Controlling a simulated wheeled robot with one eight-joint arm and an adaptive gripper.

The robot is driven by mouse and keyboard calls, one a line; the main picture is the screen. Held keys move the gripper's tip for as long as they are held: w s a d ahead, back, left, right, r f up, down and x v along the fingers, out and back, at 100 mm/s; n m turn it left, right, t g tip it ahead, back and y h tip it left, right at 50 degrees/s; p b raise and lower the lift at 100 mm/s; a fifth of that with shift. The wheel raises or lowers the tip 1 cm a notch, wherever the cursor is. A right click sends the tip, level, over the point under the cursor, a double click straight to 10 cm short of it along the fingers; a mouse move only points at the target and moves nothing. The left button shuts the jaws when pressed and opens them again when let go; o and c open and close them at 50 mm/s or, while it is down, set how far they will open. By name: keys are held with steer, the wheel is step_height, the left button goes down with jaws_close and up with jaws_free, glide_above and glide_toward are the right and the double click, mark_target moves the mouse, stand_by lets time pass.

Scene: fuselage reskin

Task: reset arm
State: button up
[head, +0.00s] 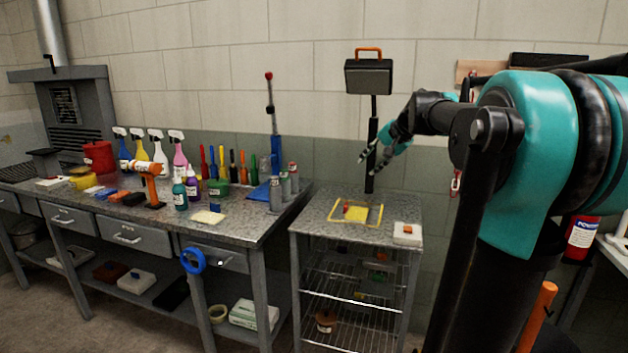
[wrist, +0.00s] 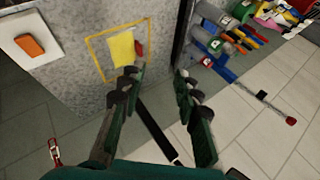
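My gripper (head: 368,164) is at the end of my raised teal and black arm, in front of the wall and above the small steel cart (head: 318,207). In the wrist view my gripper (wrist: 158,76) has its two dark fingers spread apart with nothing between them. The yellow outlined square (head: 345,222) lies on the cart top, below the fingertips and apart from them. It holds a yellow item (wrist: 121,49) and a small red item (wrist: 139,50).
A white block with an orange piece (head: 407,233) sits on the cart's front right corner. A long workbench (head: 120,222) at left carries spray bottles, tools and a blue stand (head: 276,158). A black case with an orange handle (head: 369,76) stands behind the cart on a post.

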steer(key=s+d+f+n+g+h, duration=0.1)
steer(key=s+f+n+g+h, duration=0.2)
steer(key=s+f, duration=2.8)
step_height(320, 180, down, 4)
steer(key=n+h, duration=0.1)
steer(key=n, duration=0.3)
steer(key=shift+s+d+r+h, duration=0.15)
steer(key=shift+s+d+h, duration=0.25)
